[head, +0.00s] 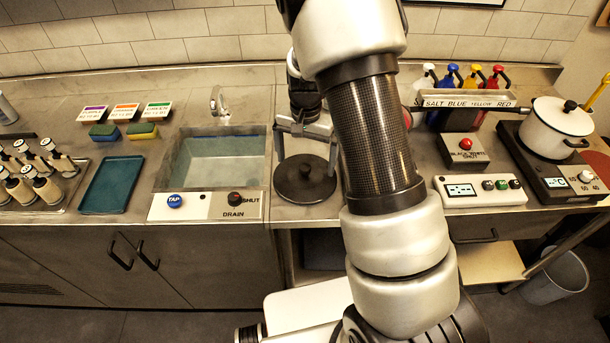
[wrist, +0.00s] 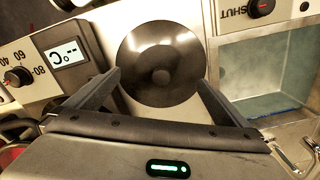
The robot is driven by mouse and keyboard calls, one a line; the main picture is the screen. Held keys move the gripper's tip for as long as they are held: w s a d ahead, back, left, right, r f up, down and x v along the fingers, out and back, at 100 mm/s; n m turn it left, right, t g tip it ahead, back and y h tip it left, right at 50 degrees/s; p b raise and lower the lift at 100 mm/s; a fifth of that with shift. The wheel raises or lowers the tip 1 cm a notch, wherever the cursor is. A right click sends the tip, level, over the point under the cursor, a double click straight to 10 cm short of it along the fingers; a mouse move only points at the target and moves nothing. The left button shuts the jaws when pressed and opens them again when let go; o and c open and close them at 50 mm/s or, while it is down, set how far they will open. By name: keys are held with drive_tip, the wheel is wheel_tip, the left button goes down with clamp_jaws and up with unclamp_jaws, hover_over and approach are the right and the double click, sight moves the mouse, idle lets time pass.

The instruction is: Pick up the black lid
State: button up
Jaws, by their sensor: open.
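The black lid (head: 305,180) is a round dark disc with a small knob at its centre. It lies on the counter just right of the sink in the head view. In the wrist view the black lid (wrist: 160,62) fills the upper middle, its knob facing the camera. My gripper (head: 306,142) is over the far side of the lid in the head view. In the wrist view my gripper (wrist: 158,82) has its two fingers spread wide, with the lid's near part between them in the picture. Nothing is held. Whether a finger touches the lid I cannot tell.
The sink (head: 220,162) lies left of the lid, with the tap and drain panel (head: 205,207) before it. A white pot (head: 555,128) stands on a hot plate (head: 550,180) at the right. A teal tray (head: 105,185) lies at the left. My arm hides the counter's middle.

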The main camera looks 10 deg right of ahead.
sight(305, 167)
wheel_tip(305, 167, down, 3)
drive_tip(key=shift+w+a+f, duration=0.1)
drive_tip(key=shift+c, duration=0.4)
clamp_jaws()
